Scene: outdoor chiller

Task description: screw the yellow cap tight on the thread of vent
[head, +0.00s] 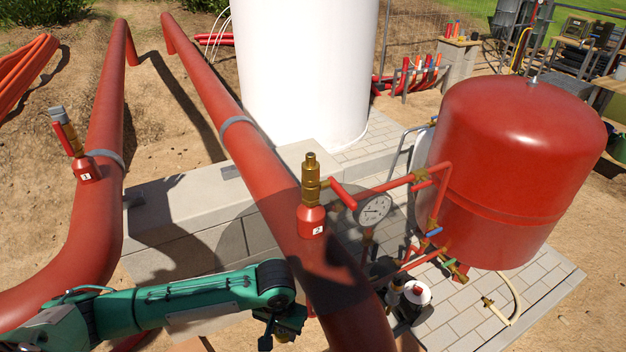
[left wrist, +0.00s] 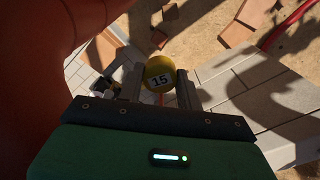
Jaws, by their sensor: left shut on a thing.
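The yellow cap (left wrist: 158,70), marked 15, sits between the two fingers of my left gripper (left wrist: 158,86) in the left wrist view. The gripper is shut on it. In the head view my left gripper (head: 277,328) is low, beside the near end of the middle red pipe; the cap cannot be made out there. A brass vent (head: 311,180) on a red base marked 2 stands upright on that pipe, above and right of the gripper. A second red fitting (head: 82,160) stands on the left pipe. No thread is clearly visible near the cap. My right gripper is out of view.
The middle red pipe (head: 265,165) runs close beside my left arm; a red surface (left wrist: 35,65) fills the left of the wrist view. A pressure gauge (head: 374,209) and red tank (head: 520,170) stand right. Grey block wall (head: 215,240) lies behind the arm.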

